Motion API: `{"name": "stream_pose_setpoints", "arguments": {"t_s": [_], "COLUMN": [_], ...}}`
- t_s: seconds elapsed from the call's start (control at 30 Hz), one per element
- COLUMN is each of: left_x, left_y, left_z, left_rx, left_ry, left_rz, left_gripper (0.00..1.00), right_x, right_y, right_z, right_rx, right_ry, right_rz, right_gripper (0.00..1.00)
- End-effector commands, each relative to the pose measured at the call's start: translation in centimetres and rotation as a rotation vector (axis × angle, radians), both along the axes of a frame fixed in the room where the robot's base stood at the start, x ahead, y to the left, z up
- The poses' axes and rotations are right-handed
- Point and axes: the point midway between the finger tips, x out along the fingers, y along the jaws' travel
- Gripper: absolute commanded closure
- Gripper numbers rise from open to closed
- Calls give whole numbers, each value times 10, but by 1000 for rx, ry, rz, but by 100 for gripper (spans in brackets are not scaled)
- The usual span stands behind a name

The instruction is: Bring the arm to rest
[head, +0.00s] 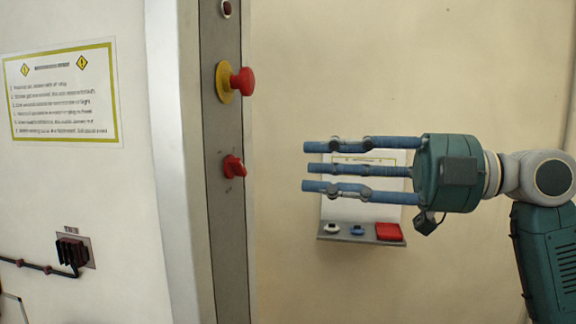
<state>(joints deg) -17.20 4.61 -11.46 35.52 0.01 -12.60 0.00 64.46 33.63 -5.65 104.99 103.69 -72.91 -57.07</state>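My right gripper (308,168) comes in from the right, its blue fingers stretched straight out to the left and spread apart, with nothing between them. Its teal palm and arm show at the right. The fingertips are to the right of the grey control strip (228,255) and apart from it in the picture. My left gripper is not in view.
The grey strip carries a red mushroom button (242,81) on a yellow collar and a red knob (233,167). Behind my fingers, a wall panel (350,211) has a small shelf (362,236) with a red block (389,231). A sign (62,95) and black connector (72,251) are left.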

Motion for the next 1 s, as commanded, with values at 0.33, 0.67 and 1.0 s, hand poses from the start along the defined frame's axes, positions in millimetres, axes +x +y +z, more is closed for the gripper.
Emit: {"name": "stream_pose_setpoints", "arguments": {"t_s": [0.33, 0.67, 1.0], "left_x": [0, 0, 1], "left_y": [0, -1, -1], "left_z": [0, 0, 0], "left_rx": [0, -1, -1], "left_ry": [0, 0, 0], "left_rz": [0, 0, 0], "left_gripper": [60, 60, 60], "right_x": [-6, 19, 183], "right_y": [-20, -24, -68], "right_z": [0, -13, -175], "right_rx": [0, 32, 223], "right_ry": [-1, 65, 527], "right_rz": [0, -38, -379], "right_gripper": [67, 67, 67]}}
